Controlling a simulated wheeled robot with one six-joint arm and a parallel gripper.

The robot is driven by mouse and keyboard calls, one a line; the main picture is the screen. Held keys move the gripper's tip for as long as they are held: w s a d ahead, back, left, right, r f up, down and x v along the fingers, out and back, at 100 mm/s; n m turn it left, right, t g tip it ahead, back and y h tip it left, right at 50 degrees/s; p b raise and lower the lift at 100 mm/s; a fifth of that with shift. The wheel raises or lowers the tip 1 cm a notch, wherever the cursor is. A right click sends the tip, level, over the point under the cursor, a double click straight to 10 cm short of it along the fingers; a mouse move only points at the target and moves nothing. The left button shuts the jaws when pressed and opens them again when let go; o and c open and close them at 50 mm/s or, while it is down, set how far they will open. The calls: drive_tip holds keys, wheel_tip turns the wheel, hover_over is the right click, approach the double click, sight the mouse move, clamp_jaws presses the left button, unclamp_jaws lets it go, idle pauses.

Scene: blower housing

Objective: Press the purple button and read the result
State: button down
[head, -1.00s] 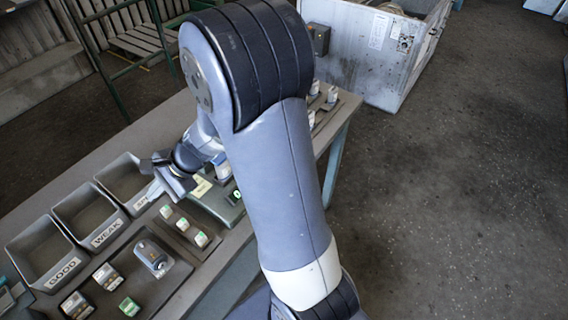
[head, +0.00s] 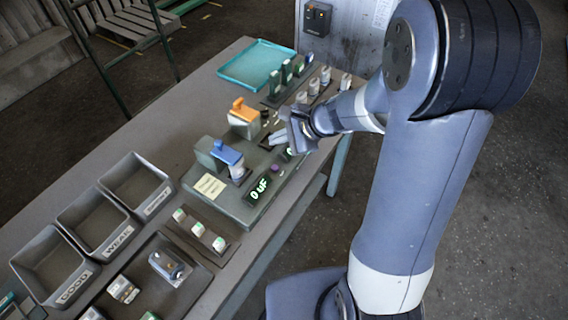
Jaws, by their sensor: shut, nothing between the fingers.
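The purple button (head: 276,169) is a small knob on the front edge of the green-grey tester (head: 238,208). Beside it, the tester's dark display (head: 259,188) shows "0 uF" in green. A blue lever (head: 229,154) with a pale part under it stands on the tester's left, and an orange lever (head: 243,110) stands on a block farther back. My gripper (head: 277,139) is shut and empty, above the tester's right part and behind the purple button in the picture. It appears apart from the button, though the gap is hard to judge.
Open grey bins, including one marked GOOD (head: 50,265) and one marked WEAK (head: 95,222), line the bench's left. A dark tray (head: 140,262) with several small parts lies in front. Racks of components and a teal tray (head: 257,63) are at the back. Bare floor lies right.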

idle(0.3)
drive_tip(key=b, duration=0.6)
hover_over(275, 168)
drive_tip(key=d, duration=0.1)
wheel_tip(275, 168, down, 8)
drive_tip(key=shift+r, duration=0.25)
drive_tip(key=shift+f+b, duration=0.7)
idle(0.9)
drive_tip(key=shift+f+b, duration=0.4)
drive_tip(key=shift+b, duration=0.1)
drive_tip(key=shift+f+b, duration=0.4)
drive_tip(key=shift+b, duration=0.1)
idle(0.4)
drive_tip(key=shift+r, duration=0.15)
idle(0.3)
drive_tip(key=shift+r+p, duration=0.6)
drive_tip(key=shift+r, duration=0.1)
drive_tip(key=shift+r, duration=0.1)
